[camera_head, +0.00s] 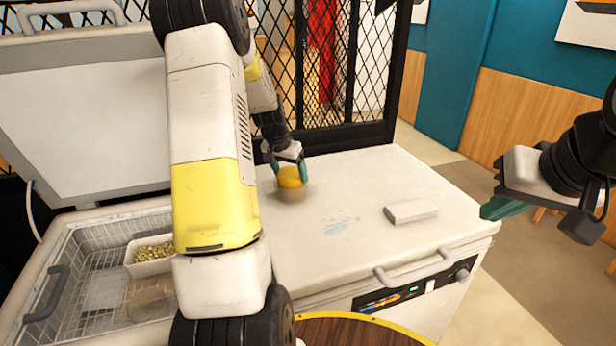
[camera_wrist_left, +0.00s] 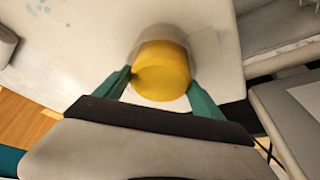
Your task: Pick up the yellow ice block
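The yellow ice block (camera_head: 291,177) is a short round piece over the white lid towards the back of the freezer. My left gripper (camera_head: 287,165) reaches down to it with a green finger on each side. In the left wrist view the yellow ice block (camera_wrist_left: 161,72) sits between the two fingers (camera_wrist_left: 160,84), which appear to touch its sides. A pale, blurred patch shows just beside and below the block; I cannot tell whether it is a shadow or a clear cup. My right gripper (camera_head: 535,208) hangs empty at the right, apparently open, with its far finger partly hidden.
A white bar-shaped handle (camera_head: 411,211) lies on the lid (camera_head: 350,180). On the left, an open freezer bay holds a wire basket (camera_head: 85,240) and a tub of beans (camera_head: 150,262). A black mesh partition (camera_head: 345,60) stands behind. A round wooden table (camera_head: 350,331) is in front.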

